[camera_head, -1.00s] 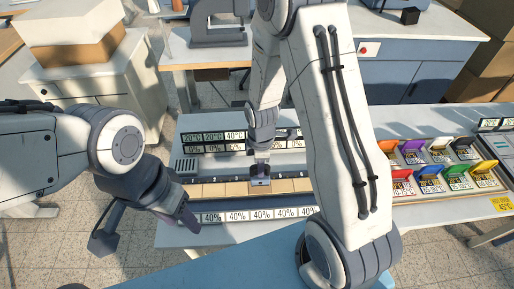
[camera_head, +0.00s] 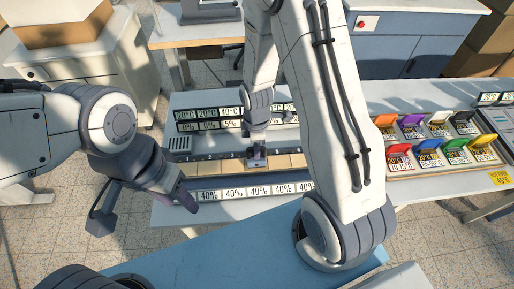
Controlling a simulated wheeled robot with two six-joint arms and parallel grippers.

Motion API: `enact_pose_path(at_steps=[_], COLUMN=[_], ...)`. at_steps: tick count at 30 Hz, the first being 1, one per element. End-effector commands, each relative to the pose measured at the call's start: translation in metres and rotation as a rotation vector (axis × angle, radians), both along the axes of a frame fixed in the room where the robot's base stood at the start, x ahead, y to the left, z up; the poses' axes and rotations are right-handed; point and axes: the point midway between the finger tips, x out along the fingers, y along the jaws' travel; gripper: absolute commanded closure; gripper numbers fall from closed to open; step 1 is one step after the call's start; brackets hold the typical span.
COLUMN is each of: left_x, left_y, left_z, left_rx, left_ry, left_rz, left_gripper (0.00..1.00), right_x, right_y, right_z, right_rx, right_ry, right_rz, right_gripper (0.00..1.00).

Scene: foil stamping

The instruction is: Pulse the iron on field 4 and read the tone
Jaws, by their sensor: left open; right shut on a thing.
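A row of tan fields (camera_head: 287,161) runs along the station on the table, partly hidden behind my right arm. My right gripper (camera_head: 256,160) points down over this row and is shut on a small dark object, likely the iron, whose shape is mostly hidden. It is at or just above a field; I cannot tell if it touches. Display tiles (camera_head: 208,113) behind the row show °C and % values. Tiles in front (camera_head: 233,193) read 40%. My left gripper (camera_head: 142,213) is open and empty, left of the station's front corner.
Several open coloured foil boxes (camera_head: 428,153) stand on the table at the right, with a yellow 45°C label (camera_head: 501,178) near the edge. A grey press (camera_head: 209,10) stands on a table behind. A blue cabinet (camera_head: 419,45) is at the back right.

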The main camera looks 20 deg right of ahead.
Motion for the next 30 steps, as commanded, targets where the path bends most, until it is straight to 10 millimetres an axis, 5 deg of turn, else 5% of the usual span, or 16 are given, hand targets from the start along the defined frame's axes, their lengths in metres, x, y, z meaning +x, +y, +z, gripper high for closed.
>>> enact_pose_path(at_steps=[30], left_x=[0.0000], left_y=[0.0000], left_z=[-0.0056], left_rx=[0.000], left_ry=[0.000], left_rz=[0.000], left_gripper=[0.50], right_x=[0.0005], right_y=[0.0001], right_z=[-0.0075], right_rx=[0.000], right_ry=[-0.001], right_rz=[0.000], right_gripper=[1.00])
